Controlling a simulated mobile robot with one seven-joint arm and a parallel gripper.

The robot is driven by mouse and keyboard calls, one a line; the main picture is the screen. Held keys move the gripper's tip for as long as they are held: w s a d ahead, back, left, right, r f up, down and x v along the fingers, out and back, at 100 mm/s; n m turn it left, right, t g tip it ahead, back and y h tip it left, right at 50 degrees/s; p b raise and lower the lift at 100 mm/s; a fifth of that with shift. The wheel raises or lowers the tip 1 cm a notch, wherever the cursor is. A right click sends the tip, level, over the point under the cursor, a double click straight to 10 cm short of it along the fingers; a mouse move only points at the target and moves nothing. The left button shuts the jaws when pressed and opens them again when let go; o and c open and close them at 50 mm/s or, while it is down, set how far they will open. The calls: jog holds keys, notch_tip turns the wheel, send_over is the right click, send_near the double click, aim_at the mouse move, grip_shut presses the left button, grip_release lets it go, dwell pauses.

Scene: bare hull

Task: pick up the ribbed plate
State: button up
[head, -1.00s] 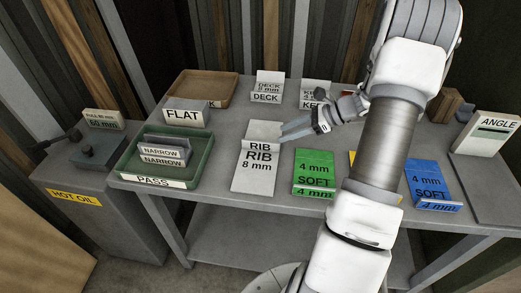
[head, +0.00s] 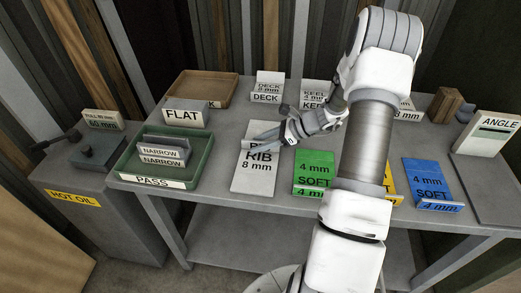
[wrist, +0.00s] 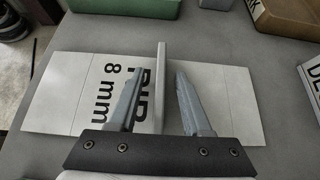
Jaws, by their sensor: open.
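The ribbed plate (head: 253,178) is a white plate marked RIB 8 mm, lying flat on the grey table with an upright rib across its middle. In the wrist view the plate (wrist: 58,92) spans left to right, and its rib (wrist: 161,75) stands between the two fingers. My gripper (head: 266,141) is open over the plate, and its fingers hide part of the rib label in the head view. In the wrist view my gripper (wrist: 158,80) has one finger on each side of the rib.
A green PASS tray (head: 203,163) holding NARROW pieces is left of the plate. A green 4 mm SOFT plate (head: 314,170) lies to the right. The FLAT block (head: 185,118), wooden tray (head: 228,88) and DECK piece (head: 267,91) stand behind.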

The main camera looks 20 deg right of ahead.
grip_shut()
jog(key=shift+r, duration=0.15)
dwell(1.1)
